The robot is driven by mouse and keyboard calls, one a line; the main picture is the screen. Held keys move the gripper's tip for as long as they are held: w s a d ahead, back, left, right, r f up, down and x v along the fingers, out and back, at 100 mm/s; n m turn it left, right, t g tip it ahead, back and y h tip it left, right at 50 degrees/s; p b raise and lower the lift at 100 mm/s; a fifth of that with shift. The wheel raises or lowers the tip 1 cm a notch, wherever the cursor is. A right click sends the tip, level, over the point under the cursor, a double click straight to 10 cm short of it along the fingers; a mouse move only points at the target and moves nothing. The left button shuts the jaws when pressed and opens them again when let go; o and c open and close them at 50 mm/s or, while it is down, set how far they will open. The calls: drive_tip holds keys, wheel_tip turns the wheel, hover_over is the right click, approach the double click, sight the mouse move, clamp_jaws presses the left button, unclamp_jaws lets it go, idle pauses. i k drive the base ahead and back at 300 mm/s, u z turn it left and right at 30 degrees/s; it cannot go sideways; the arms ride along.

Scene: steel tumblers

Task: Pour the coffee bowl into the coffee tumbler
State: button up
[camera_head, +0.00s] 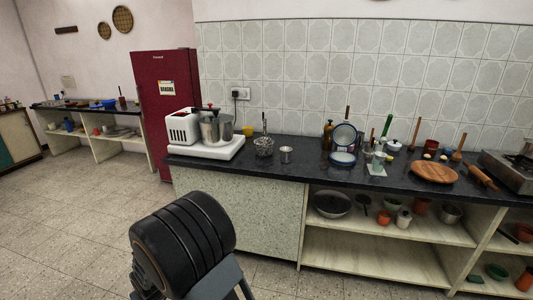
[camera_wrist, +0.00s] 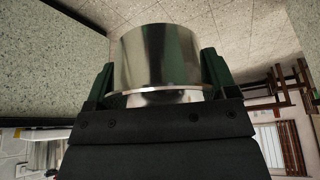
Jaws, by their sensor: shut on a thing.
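A small steel tumbler (camera_head: 286,155) stands upright on the dark countertop in the head view, just right of a wire rack or basket. I take it for the coffee tumbler. In the wrist view my gripper (camera_wrist: 158,82) is shut on a shiny steel vessel, which I take for the coffee bowl (camera_wrist: 157,52). The dark fingers press on its left and right sides. Its flared rim is at the lower side of the picture. Its contents cannot be seen. The gripper and the held bowl do not show in the head view.
The countertop (camera_head: 340,166) also holds a white machine with a steel pot (camera_head: 216,128) at left. A wire basket (camera_head: 263,146) is close left of the tumbler. A plate rack (camera_head: 344,142), bottles and a round wooden board (camera_head: 434,173) stand to the right. The floor is clear.

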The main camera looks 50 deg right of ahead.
sight(286, 155)
drive_tip(key=i, duration=0.4)
drive_tip(key=z, duration=0.65)
drive_tip(key=i, duration=1)
drive_tip(key=z, duration=0.75)
